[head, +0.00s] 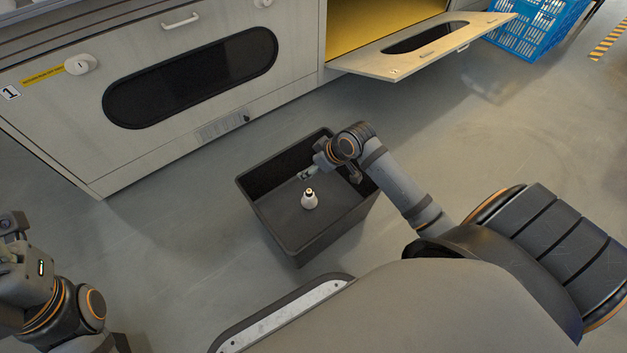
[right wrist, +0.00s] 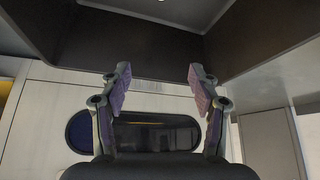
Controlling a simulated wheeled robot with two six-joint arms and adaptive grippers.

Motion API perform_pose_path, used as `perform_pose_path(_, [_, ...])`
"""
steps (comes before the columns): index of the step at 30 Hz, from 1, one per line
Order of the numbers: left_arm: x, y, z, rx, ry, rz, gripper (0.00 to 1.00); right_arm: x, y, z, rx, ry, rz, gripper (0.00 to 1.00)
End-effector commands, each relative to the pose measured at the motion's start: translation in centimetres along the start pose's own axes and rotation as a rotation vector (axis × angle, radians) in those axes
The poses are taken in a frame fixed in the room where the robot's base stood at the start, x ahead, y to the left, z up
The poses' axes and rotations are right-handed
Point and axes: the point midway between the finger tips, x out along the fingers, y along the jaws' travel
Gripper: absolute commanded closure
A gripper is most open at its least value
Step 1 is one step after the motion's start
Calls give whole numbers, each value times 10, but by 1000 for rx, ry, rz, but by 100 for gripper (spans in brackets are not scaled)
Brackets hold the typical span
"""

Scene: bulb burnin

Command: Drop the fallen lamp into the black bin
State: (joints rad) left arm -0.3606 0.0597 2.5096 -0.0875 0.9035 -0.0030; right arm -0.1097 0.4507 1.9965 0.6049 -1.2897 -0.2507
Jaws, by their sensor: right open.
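The lamp (head: 309,200), white with a brass-coloured cap pointing up, shows inside the black bin (head: 262,222) in the head view. It looks upright against the bin's floor; I cannot tell if it touches it. My right gripper (head: 304,174) is over the bin, just beyond the lamp and apart from it. In the right wrist view its fingers (right wrist: 158,78) are spread wide with nothing between them. A small pale spot at that view's top edge is too cut off to tell. My left gripper (head: 12,225) is at the left edge, its fingers unclear.
A grey cabinet (head: 165,65) with a dark oval window stands behind the bin. To its right a hinged door (head: 425,45) is folded down open over a yellow interior. A blue crate (head: 535,30) stands at the top right. Floor left of the bin is clear.

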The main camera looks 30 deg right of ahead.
Motion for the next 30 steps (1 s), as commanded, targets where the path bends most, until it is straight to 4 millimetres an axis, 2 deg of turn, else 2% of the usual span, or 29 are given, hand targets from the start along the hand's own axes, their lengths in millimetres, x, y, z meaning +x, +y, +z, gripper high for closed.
perform_pose_path(4, [0, 0, 0, 0, 0, 0, 47, -36, 1, 1, -11, -4, 5, 38])
perform_pose_path(10, [0, 0, 0, 0, 0, 0, 47, -67, 0, 1, -10, -6, 2, 38])
perform_pose_path(18, [0, 0, 0, 0, 0, 0, 47, -87, 3, 1, -7, 1, 9, 38])
perform_pose_path(30, [0, 0, 0, 1, 0, 0, 47, -94, -1, 0, 0, 0, -2, 38])
